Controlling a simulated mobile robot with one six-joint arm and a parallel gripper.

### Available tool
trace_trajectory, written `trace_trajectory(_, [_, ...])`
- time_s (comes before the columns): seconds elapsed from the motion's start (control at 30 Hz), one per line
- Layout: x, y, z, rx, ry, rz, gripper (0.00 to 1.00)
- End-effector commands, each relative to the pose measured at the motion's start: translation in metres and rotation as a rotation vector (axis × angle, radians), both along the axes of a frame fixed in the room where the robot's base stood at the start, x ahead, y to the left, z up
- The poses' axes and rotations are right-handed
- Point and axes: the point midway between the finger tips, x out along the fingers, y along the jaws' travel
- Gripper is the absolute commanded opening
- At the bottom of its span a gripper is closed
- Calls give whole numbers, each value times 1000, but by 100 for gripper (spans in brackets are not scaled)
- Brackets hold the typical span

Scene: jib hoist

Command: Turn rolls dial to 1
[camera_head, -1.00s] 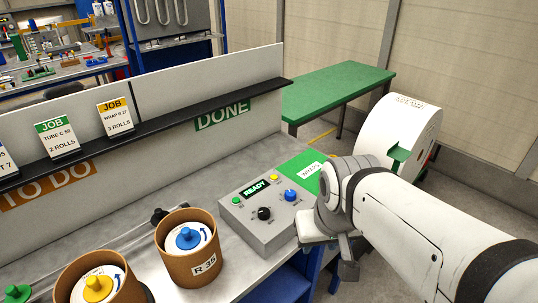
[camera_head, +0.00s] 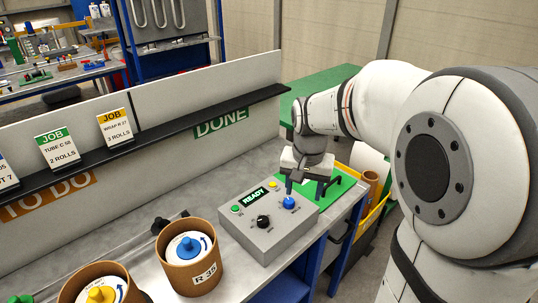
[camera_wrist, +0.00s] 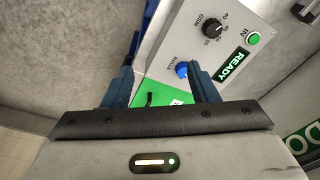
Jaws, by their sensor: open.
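The blue rolls dial (camera_head: 289,202) sits on the sloped top of the grey control box (camera_head: 262,246), beside a black dial (camera_head: 263,221). The box's display reads READY. In the wrist view the blue dial (camera_wrist: 182,70) carries the label ROLLS, and its number marks are hidden or too small to read. My gripper (camera_head: 302,192) is over the right part of the box, close to the blue dial. In the wrist view my gripper (camera_wrist: 160,85) is open, with the dial near the inner side of its right finger. I cannot tell whether they touch.
Job cards (camera_head: 58,148) reading 2 ROLLS and 3 ROLLS stand on the black ledge (camera_head: 165,125). Brown tubs (camera_head: 192,262) with coloured knobs stand left of the box. A green button (camera_head: 236,209) and a yellow one (camera_head: 273,184) are also on the box.

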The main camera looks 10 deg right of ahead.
Motion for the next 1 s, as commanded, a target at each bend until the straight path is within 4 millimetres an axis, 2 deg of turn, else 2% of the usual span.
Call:
trace_trajectory(0.03, [21,1,-5,1,25,-41,53])
trace_trajectory(0.2, [78,4,-31,2,81,-186,53])
trace_trajectory(0.4, [117,7,-62,-3,122,-303,53])
trace_trajectory(0.5, [126,8,-70,-5,130,-332,53])
trace_trajectory(0.67, [129,8,-83,-7,136,-345,53])
trace_trajectory(1.0, [126,6,-135,-7,138,-342,53])
